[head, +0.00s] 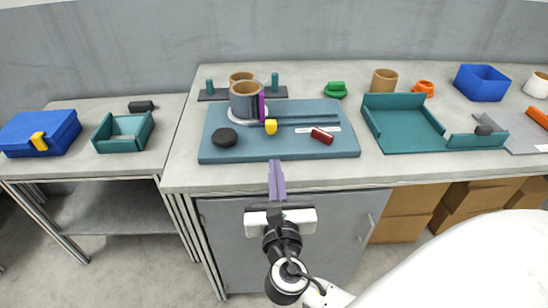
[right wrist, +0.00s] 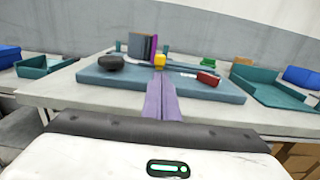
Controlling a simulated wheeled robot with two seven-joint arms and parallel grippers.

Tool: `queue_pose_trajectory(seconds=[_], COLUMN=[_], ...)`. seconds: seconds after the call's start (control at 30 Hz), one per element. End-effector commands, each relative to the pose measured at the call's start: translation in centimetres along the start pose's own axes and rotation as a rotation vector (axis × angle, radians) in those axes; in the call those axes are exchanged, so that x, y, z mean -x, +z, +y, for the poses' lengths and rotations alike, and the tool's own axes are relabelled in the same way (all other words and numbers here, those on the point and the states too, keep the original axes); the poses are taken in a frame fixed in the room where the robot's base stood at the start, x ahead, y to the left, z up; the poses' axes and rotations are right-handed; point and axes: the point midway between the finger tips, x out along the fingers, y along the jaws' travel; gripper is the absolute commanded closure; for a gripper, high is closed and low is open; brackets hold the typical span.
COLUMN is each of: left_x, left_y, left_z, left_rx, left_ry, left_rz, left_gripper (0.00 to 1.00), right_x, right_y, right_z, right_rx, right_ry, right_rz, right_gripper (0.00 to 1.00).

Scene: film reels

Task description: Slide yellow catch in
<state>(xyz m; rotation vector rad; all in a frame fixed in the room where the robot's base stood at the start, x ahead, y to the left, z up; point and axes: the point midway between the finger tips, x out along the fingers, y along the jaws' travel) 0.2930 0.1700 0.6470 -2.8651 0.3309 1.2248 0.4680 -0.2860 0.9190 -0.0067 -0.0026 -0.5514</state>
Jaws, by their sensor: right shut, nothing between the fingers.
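A small yellow catch (head: 271,127) stands on the blue-grey board (head: 232,150), just right of a purple upright strip (head: 262,106) and a grey cylinder (head: 240,101). The yellow catch also shows in the right wrist view (right wrist: 159,59), beyond my fingertips. My right gripper (head: 276,163) has purple fingers, shut and empty. They point at the board's front edge, short of the catch and apart from it. The right gripper also shows in the right wrist view (right wrist: 161,80). My left gripper is not in view.
On the board, a black knob (head: 225,138) lies left and a dark red piece (head: 321,136) right of the catch. A teal tray (head: 405,130) stands to the right. A blue box (head: 40,133) and teal box (head: 123,134) are on the left table.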

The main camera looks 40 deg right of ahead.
Motion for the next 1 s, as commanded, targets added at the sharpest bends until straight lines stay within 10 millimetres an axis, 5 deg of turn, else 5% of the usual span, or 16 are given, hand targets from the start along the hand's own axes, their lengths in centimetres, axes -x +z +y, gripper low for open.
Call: queue_pose_trajectory(seconds=[0.5, 1.0], left_x=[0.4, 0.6], left_y=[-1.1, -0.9], left_z=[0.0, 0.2], left_rx=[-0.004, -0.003], left_ry=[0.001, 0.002], left_rz=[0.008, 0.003], left_gripper=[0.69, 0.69], right_x=[-10.4, -12.7], right_y=[0.0, -0.2], right_z=[0.0, 0.0], right_rx=[-0.004, -0.006], right_ry=[0.0, 0.002], right_rz=[0.001, 0.004], right_gripper=[1.0, 1.0])
